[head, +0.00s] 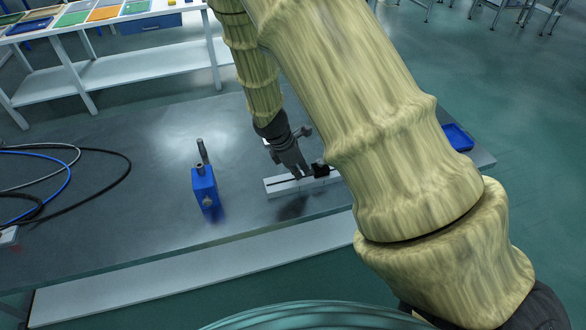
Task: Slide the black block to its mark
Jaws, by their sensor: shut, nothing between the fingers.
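The black block (320,171) sits on a pale rail (279,189) with a dark lengthwise slot, on the grey table. My arm covers the right end of the rail, close to the block. My gripper (302,176) is shut and empty. It points down at the rail, with its fingertips just left of the block. I cannot tell whether they touch it. I cannot make out the mark in this view.
A blue block-shaped device (204,188) with an upright grey post stands left of the rail. Black, blue and white cables (70,178) loop at the far left. A blue tray (458,138) lies near the table's right edge.

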